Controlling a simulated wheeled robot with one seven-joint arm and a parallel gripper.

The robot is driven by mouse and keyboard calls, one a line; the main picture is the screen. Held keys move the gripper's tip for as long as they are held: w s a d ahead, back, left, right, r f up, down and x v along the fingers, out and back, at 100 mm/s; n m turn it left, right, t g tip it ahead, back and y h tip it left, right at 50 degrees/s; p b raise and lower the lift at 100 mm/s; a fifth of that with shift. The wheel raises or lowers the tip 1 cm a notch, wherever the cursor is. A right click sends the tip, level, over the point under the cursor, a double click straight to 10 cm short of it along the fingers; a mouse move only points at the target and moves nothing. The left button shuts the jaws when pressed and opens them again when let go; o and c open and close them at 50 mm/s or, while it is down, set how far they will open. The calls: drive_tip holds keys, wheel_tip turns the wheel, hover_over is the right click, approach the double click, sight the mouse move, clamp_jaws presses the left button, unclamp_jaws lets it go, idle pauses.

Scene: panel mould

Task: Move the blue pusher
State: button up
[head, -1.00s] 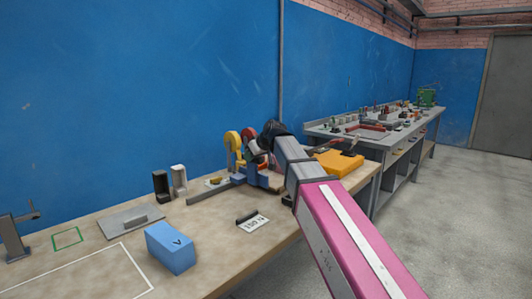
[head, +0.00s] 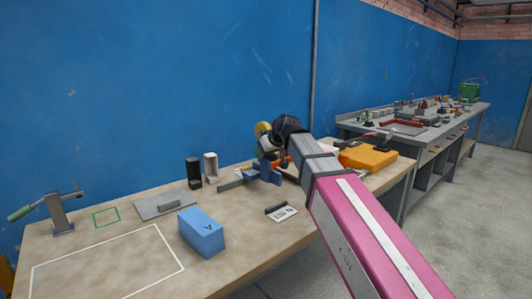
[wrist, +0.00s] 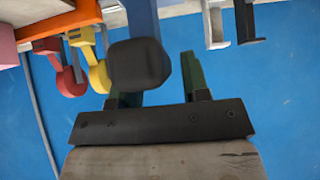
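A blue upright part on a grey rail, which looks like the blue pusher (head: 266,172), stands on the bench at the wall end. In the wrist view its blue post (wrist: 143,16) comes in from the top, with a dark rounded block (wrist: 138,63) in front of the fingers. My gripper (wrist: 160,88) has its green fingers apart, with a clear gap between the dark block and the right finger. The left finger is mostly hidden behind that block. In the head view my gripper (head: 287,128) is just above and behind the blue part; whether they touch cannot be told.
A blue box marked V (head: 203,233) and a label card (head: 283,212) lie on the bench (head: 110,258). A black holder (head: 193,173), a white holder (head: 211,167) and a grey plate (head: 160,206) stand behind. An orange block (head: 368,158) is at the right.

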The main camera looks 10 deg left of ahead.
drive_tip(key=shift+o, duration=0.9)
drive_tip(key=v, duration=1)
drive_tip(key=shift+s+d+r, duration=0.2)
drive_tip(key=shift+d+r, duration=0.05)
